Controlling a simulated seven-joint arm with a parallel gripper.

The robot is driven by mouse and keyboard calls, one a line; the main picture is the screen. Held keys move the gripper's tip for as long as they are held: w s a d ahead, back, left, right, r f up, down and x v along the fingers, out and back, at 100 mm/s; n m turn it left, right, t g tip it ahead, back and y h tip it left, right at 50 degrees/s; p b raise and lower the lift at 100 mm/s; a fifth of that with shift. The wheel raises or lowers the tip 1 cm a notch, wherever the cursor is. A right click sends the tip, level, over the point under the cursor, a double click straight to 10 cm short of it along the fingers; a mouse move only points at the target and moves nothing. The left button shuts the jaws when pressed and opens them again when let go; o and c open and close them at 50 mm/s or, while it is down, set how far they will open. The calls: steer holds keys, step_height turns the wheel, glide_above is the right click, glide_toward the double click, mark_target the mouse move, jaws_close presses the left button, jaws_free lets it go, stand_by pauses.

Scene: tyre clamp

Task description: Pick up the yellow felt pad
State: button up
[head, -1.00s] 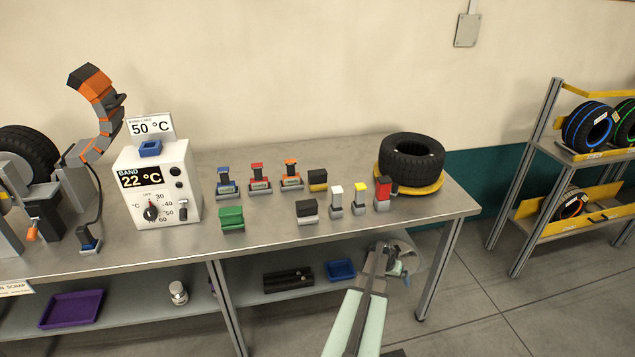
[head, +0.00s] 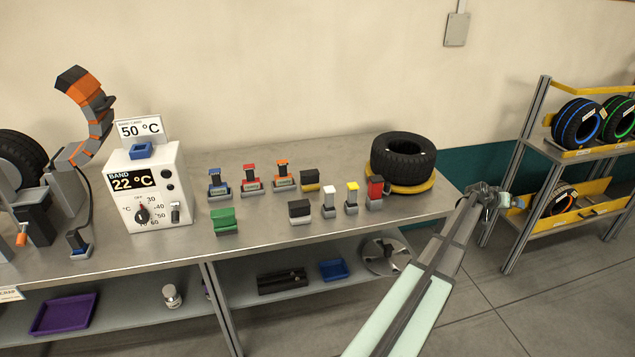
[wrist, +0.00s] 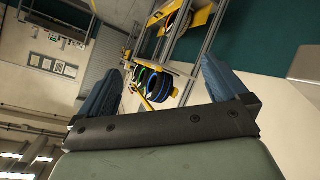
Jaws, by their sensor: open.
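A small upright piece with a yellow top (head: 352,190) on a grey base stands on the bench, between a white-topped piece (head: 328,200) and a red-and-black one (head: 375,192). It looks like the yellow felt pad. My gripper (head: 507,201) is off the bench's right end in the head view, well to the right of the yellow piece. In the wrist view my gripper (wrist: 160,66) has its two blue fingers spread apart, with nothing between them. The wrist view faces the shelf rack and does not show the yellow piece.
A tyre (head: 403,157) lies on a yellow disc behind the small pieces. Several coloured blocks, including a green one (head: 225,221), stand to the left, beside the temperature box (head: 150,190). A tyre rack (head: 530,180) stands at right. The bench's front strip is clear.

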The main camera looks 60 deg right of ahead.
steer(key=w+d+r+n+h, duration=0.1)
steer(key=w+d+r, duration=0.1)
steer(key=w+r, duration=0.15)
steer(key=w+d+r+n, duration=0.1)
steer(key=w+d+r, duration=0.15)
steer(key=r, duration=0.25)
steer(key=w+r+n, duration=0.1)
steer(key=w+r, duration=0.2)
steer(key=w, duration=0.4)
steer(key=w+r+n+t+y, duration=0.1)
steer(key=w+r+n, duration=0.1)
steer(key=w+r, duration=0.2)
steer(key=w+r+n, duration=0.2)
steer(key=w+r, duration=0.1)
steer(key=w, duration=0.8)
steer(key=shift+d+r+t, duration=0.2)
steer(key=shift+d+t, duration=0.15)
steer(key=shift+t, duration=0.05)
steer(key=w+a+r+n+t+y, duration=0.1)
steer(key=w+a+r+n+y, duration=0.1)
steer(key=w, duration=0.7)
steer(key=t+y, duration=0.4)
steer(key=y, duration=0.4)
glide_above(310, 172)
step_height(310, 172, down, 5)
step_height(310, 172, down, 9)
steer(key=shift+s+r, duration=0.1)
steer(key=shift+r, duration=0.1)
steer(key=shift+f, duration=2.7)
